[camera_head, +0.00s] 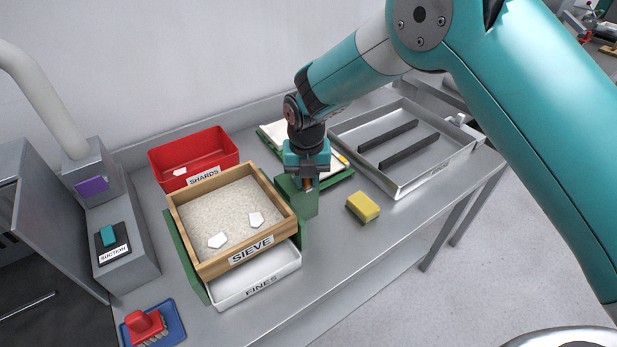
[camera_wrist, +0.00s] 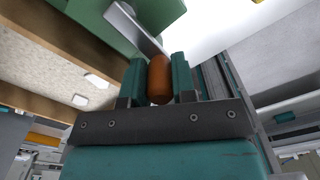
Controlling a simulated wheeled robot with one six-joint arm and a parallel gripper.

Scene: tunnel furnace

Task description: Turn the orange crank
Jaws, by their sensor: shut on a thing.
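The orange crank's handle (camera_wrist: 159,82) sits between the two teal fingers of my gripper (camera_wrist: 158,84) in the wrist view. The gripper is shut on it. A flat grey metal crank arm (camera_wrist: 135,27) runs from the handle up to a green housing (camera_wrist: 100,12). In the head view my gripper (camera_head: 307,178) points down at the green crank housing (camera_head: 301,201), at the right side of the wooden sieve (camera_head: 183,225). Only a small orange-brown bit of the handle shows there, below the fingers. The sieve holds pale grit and two white pieces (camera_head: 256,219).
A white fines drawer (camera_head: 292,262) sits under the sieve. A red shards bin (camera_head: 221,144) stands behind it. A yellow sponge (camera_head: 362,207) lies right of the crank, and a grey tray (camera_head: 456,156) is farther right. The suction box (camera_head: 135,276) and a red brush (camera_head: 144,324) are at left.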

